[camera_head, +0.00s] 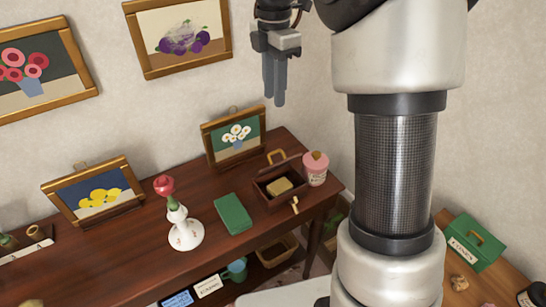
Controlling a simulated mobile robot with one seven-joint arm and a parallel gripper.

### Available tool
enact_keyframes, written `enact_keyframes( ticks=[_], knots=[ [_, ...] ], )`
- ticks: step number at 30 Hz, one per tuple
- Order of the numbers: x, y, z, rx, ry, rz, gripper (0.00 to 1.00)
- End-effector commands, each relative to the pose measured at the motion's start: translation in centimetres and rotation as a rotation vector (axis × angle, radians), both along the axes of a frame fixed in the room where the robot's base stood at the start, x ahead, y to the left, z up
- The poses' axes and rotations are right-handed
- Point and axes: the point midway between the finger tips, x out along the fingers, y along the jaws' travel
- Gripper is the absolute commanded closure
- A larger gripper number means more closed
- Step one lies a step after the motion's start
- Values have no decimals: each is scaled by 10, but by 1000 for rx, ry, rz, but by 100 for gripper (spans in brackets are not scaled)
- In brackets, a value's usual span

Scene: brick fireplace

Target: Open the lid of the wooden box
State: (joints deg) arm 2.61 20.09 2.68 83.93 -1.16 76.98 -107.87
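A dark wooden box (270,197) sits on the right part of the brown table, near its front edge. Its inside shows, with a yellowish block-like thing (279,186) in it. A dark panel that looks like its lid (284,163) stands raised at the back, with a gold handle-like loop (277,155) by it. A small gold piece (295,205) is at the box's front. My gripper (274,103) hangs high above and behind the box in the picture, fingers down, touching nothing. Its fingers look close together, but the angle hides any gap.
A pink jar (316,169) stands close right of the box. A framed daisy picture (234,138) leans behind. A green case (471,243) is on another surface at right.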

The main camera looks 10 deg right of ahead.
Motion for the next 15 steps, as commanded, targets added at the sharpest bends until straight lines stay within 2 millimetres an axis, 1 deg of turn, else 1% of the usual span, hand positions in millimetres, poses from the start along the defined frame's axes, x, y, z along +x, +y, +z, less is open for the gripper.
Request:
enact_keyframes(
  ticks=[2, 5, 8, 15],
  knots=[
    [-1, -1, -1, 5, -17, -1, 74],
    [0, -1, -10, 5, -17, 0, 74],
    [-1, -1, -27, 5, -15, 0, 74],
    [-1, -1, -79, 3, -14, 0, 74]
  ],
)
